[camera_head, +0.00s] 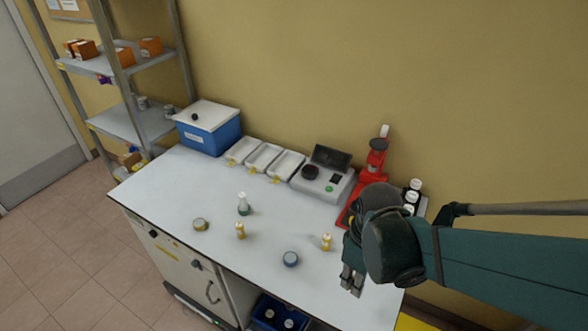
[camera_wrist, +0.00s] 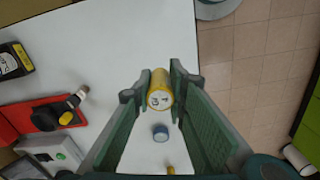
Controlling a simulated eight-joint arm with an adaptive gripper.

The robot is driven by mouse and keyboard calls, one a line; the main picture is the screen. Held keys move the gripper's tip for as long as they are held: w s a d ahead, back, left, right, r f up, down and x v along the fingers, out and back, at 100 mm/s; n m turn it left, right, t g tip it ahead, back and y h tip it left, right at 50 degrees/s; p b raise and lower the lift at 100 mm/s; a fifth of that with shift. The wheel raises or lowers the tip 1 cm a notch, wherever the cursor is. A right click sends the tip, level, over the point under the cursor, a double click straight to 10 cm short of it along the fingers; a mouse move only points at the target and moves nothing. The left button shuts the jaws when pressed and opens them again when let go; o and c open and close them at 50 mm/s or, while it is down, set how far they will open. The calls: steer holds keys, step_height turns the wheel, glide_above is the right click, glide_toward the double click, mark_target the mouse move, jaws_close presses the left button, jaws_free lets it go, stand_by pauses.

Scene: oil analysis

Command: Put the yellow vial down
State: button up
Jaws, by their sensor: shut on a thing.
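My gripper (camera_head: 352,284) is at the right part of the white table, fingers pointing down. In the wrist view its fingers (camera_wrist: 161,82) are shut on a yellow vial (camera_wrist: 159,86) with a pale marked cap facing the camera. I cannot make out this held vial in the head view, and I cannot tell whether its base touches the table. A yellow vial with a pale cap (camera_head: 326,242) stands upright on the table, left of my gripper. A similar yellow vial (camera_head: 240,231) stands farther left.
A blue-grey round jar (camera_head: 290,259) sits left of my gripper, and shows in the wrist view (camera_wrist: 160,132). Shallow white trays (camera_head: 264,157) lie farther left. The table's front right is clear.

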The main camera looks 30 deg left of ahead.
steer(key=w+a+r+p, duration=0.2)
steer(key=w+a, duration=0.2)
steer(key=a, duration=1)
steer(key=w+a+r+p, duration=0.1)
steer(key=w+a+r, duration=0.15)
steer(key=a, duration=1.05)
steer(key=s+a+f+p, duration=0.1)
steer(key=s+a+p, duration=0.1)
steer(key=a, duration=1.3)
steer(key=s+a+f+p, duration=0.1)
steer(key=s+a, duration=0.3)
steer(key=a, duration=1.2)
steer(key=shift+s+p, duration=0.3)
steer(key=shift+p, duration=0.05)
glide_above(199, 222)
steer(key=shift+f, duration=3.05)
steer(key=shift+f, duration=1.9)
